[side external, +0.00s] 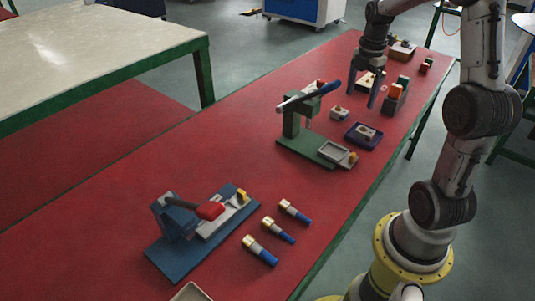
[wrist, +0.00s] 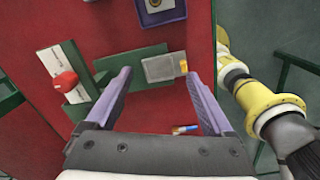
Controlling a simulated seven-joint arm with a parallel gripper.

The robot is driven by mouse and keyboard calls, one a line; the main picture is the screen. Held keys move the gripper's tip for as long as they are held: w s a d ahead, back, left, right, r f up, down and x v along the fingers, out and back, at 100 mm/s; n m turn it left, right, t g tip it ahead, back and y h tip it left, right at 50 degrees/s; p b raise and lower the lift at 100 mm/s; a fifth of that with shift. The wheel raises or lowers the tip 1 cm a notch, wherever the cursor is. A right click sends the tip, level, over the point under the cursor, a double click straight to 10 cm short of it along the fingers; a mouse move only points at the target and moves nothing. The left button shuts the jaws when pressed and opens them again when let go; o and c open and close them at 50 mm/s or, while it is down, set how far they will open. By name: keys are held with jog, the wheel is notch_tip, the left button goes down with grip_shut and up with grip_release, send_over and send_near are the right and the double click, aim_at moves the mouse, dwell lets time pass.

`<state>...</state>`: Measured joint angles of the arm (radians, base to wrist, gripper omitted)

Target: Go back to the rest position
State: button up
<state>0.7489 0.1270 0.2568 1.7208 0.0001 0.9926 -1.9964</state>
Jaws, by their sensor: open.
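My gripper (side external: 366,95) hangs above the far part of the red table in the side view, fingers pointing down. In the wrist view my gripper (wrist: 160,75) is open, its two purple fingers spread wide with nothing held between them. A grey tray (wrist: 160,68) with a small yellow part on its edge shows below, between the fingertips. A small blue-tipped cylinder (wrist: 187,129) also lies below, between the fingers.
A green press with a blue handle (side external: 308,140) stands mid-table, with a purple tray (side external: 362,136) to its right. A blue fixture with a red-ended lever (side external: 195,225) and several brass-and-blue cylinders (side external: 278,230) lie nearer. The red table (side external: 130,205) is bare at left.

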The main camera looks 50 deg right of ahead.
jog(key=s+a+r+m+t, duration=0.1)
jog(key=s+a+m, duration=0.3)
jog(key=a, duration=0.5)
jog(key=s+a+r+m+t, duration=0.2)
jog(key=s+a+r+m, duration=0.1)
jog(key=a, duration=0.6)
jog(key=s+a+r+m+t, duration=0.2)
jog(key=s+a+r+m, duration=0.1)
jog(key=s+a+m, duration=0.2)
jog(key=a+m, duration=0.2)
jog(key=a, duration=0.1)
jog(key=shift+s+a, duration=0.2)
jog(key=shift+a, duration=0.2)
